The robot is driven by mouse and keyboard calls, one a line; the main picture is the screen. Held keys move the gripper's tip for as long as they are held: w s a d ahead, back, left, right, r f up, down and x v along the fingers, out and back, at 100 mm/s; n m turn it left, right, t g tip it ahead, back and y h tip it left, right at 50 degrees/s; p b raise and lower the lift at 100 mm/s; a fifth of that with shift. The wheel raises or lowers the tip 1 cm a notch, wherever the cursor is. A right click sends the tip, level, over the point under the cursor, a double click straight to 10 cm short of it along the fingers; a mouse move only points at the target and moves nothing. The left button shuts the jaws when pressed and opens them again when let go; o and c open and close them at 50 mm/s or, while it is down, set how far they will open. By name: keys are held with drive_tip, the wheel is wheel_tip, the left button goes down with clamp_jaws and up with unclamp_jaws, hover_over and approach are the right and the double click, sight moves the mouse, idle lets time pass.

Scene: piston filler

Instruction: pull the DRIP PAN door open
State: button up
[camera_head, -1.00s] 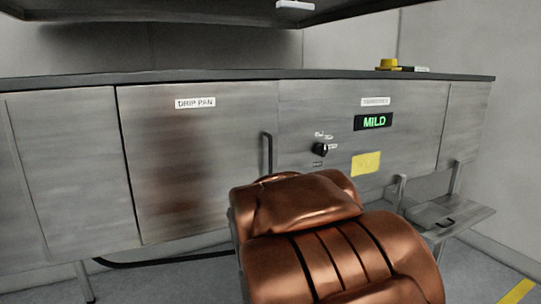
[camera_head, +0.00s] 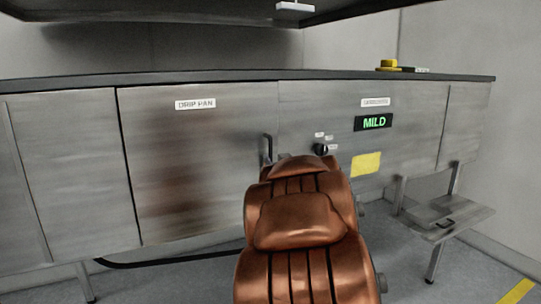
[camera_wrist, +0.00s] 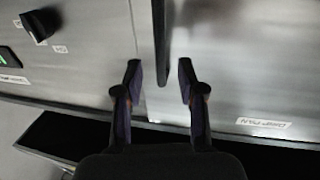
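The DRIP PAN door (camera_head: 200,165) is a brushed metal panel with a white label (camera_head: 195,104), flush with the cabinet front. Its dark vertical bar handle (camera_head: 267,146) is on the door's right edge; my copper-coloured arm hides the lower part in the head view. In the wrist view, which is turned upside down, the handle (camera_wrist: 160,35) runs between the fingertips of my gripper (camera_wrist: 159,68). The fingers are spread open, with a gap on both sides of the handle. The door (camera_wrist: 245,60) and its label (camera_wrist: 264,123) show at the right there.
Right of the door are a black knob (camera_head: 320,149), a green MILD display (camera_head: 373,122) and a yellow note (camera_head: 366,164). A dark countertop edge (camera_head: 240,75) runs above. A small step (camera_head: 445,217) stands at the right.

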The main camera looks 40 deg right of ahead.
sight(271, 156)
drive_tip(key=shift+p+x, duration=0.55)
drive_tip(key=shift+x, duration=2.25)
drive_tip(key=shift+f, duration=0.1)
clamp_jaws()
